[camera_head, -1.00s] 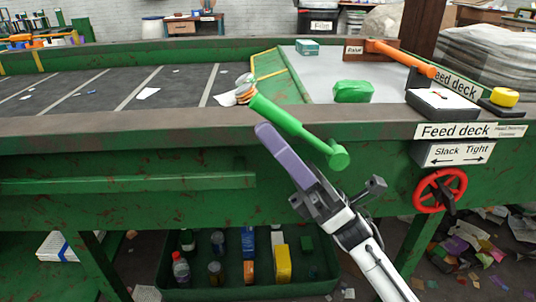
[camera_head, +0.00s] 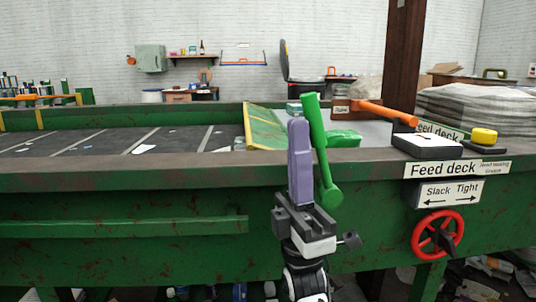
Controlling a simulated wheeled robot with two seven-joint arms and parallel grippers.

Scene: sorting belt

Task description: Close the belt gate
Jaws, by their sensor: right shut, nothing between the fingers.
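The green lever (camera_head: 318,140) stands nearly upright at the belt frame's front, its top leaning slightly left and its rounded pivot end low. My right gripper (camera_head: 299,128) is shut and empty, with its purple fingers pointing up just left of the lever. The fingers look close against the lever, but I cannot tell if they touch. A green panel with yellow edges (camera_head: 268,128), apparently the belt gate, stands between the dark belt (camera_head: 75,142) and the grey feed deck (camera_head: 372,130). The lever and my gripper hide part of the deck. My left gripper is not in view.
A red handwheel (camera_head: 437,233) sits below the Slack/Tight sign (camera_head: 447,193). A black-and-white box (camera_head: 427,146) and a yellow button (camera_head: 484,136) are on the right rim. An orange-handled tool (camera_head: 385,112) and a green lump (camera_head: 344,138) lie on the deck.

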